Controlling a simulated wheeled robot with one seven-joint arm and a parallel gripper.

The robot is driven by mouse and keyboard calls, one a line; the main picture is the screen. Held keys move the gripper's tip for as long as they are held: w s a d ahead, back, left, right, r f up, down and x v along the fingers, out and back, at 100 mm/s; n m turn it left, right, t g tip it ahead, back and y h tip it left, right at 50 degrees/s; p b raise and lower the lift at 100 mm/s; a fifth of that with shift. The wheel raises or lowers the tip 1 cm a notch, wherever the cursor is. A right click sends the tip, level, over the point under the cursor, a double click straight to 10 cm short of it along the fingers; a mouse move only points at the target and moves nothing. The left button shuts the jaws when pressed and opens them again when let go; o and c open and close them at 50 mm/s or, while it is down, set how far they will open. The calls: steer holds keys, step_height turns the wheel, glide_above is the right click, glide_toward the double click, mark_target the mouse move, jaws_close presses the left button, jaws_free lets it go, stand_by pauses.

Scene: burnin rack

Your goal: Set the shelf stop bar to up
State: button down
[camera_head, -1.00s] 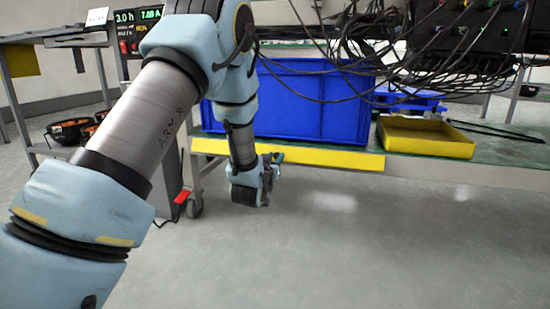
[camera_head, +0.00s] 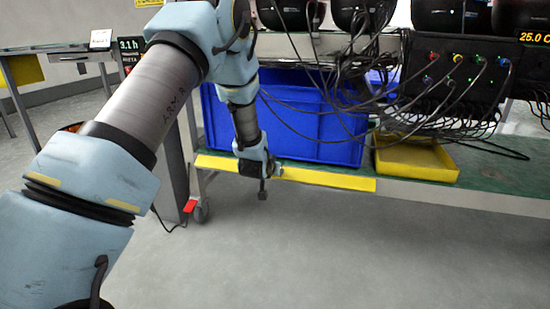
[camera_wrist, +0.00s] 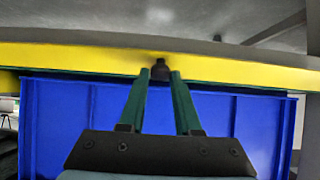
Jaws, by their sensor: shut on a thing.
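The shelf stop bar (camera_head: 325,179) is a long yellow strip along the front edge of the rack's lower shelf, in front of the blue crate (camera_head: 300,115). In the wrist view the bar (camera_wrist: 70,58) runs across the upper part, with a small dark knob (camera_wrist: 161,67) on it. My gripper (camera_head: 276,171) is at the bar's left part. In the wrist view its two green fingers are closed in on the dark knob, one on each side. The blue crate (camera_wrist: 75,125) fills the space behind the fingers. I cannot tell the bar's exact tilt.
A yellow tray (camera_head: 418,160) stands on the shelf right of the blue crate. Loose black cables hang in front of the crate from the equipment (camera_head: 455,75) above. A display post stands left of the rack. The floor in front is clear.

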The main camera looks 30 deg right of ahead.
steer(key=r+g+y+p, duration=0.1)
steer(key=p, duration=0.2)
steer(key=r+g+y+p, duration=0.1)
steer(key=p, duration=0.2)
steer(key=w+d+r+g+y+p, duration=0.1)
steer(key=p, duration=0.2)
steer(key=shift+r+g+p, duration=0.25)
steer(key=shift+g+p, duration=0.1)
steer(key=shift+g, duration=0.05)
steer(key=shift+w+d+r+g+y+p, duration=0.15)
steer(key=shift+w+d+g+y+p, duration=0.15)
steer(key=shift+g+y+p, duration=0.45)
steer(key=shift+w+d+r+g+y+p, duration=0.1)
steer(key=shift+w+d+g+y+p, duration=0.2)
steer(key=shift+g+y+p, duration=0.25)
steer(key=shift+w+d+r+g+y+p, duration=0.1)
steer(key=shift+w+d+g+y+p, duration=0.15)
steer(key=shift+g+y, duration=0.3)
steer(key=c, duration=0.6)
jaws_free()
